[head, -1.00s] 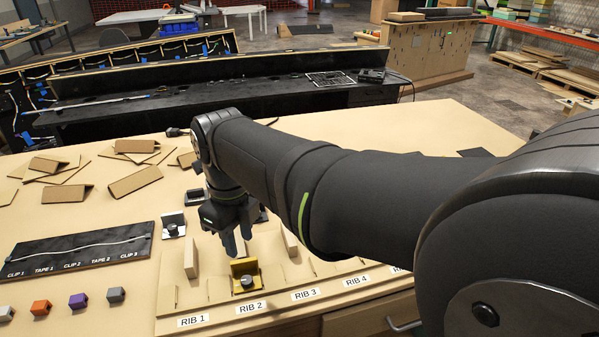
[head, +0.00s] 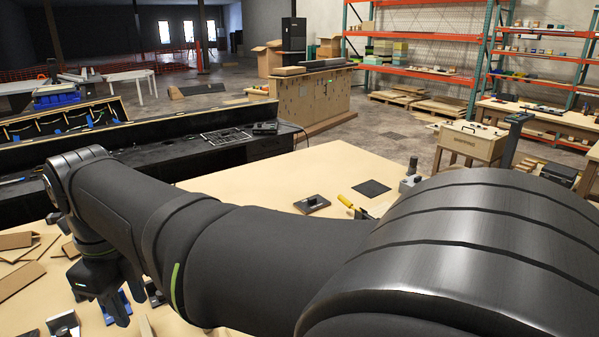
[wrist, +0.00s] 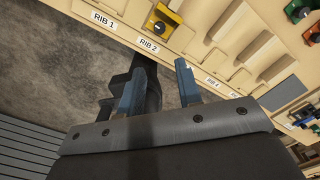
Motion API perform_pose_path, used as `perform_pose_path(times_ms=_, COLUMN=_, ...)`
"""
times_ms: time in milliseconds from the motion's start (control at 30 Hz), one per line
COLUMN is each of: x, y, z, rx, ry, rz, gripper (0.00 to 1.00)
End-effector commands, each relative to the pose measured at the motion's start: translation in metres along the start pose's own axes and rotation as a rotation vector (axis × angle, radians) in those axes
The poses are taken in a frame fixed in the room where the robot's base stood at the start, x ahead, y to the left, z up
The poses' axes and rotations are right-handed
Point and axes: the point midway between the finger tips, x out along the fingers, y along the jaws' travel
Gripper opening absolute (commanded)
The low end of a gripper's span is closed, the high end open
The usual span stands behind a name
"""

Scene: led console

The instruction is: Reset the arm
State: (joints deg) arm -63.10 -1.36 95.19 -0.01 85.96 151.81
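My gripper (head: 118,308) hangs at the lower left of the head view, over the near part of the light wooden table (head: 285,178). My dark arm runs from it to the lower right. In the wrist view my gripper (wrist: 160,90) shows two blue fingers spread apart with nothing held between them. Beyond the fingers is a wooden rib board (wrist: 212,62) with labels such as RIB 1 and RIB 2. A yellow block (wrist: 166,20) with a dark knob sits beside the RIB 2 label, clear of the fingers.
A black square pad (head: 371,188), a small dark plate (head: 312,204) and a yellow-handled tool (head: 345,201) lie on the right of the table. Brown angled pieces (head: 18,281) lie at left. A black bench (head: 200,150) stands behind. My arm hides much of the table.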

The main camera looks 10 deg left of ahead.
Motion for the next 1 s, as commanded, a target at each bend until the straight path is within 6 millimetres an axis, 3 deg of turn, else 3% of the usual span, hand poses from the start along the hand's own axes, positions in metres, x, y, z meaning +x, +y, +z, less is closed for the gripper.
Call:
perform_pose_path(times_ms=167, x=0.017, y=0.000, z=0.000, rx=0.000, ry=0.003, rz=0.002, gripper=0.32)
perform_pose_path(times_ms=700, x=0.123, y=0.001, z=-0.001, rx=0.000, ry=0.007, rz=0.004, gripper=0.32)
perform_pose_path(times_ms=1000, x=0.165, y=0.001, z=-0.001, rx=0.000, ry=0.005, rz=0.003, gripper=0.32)
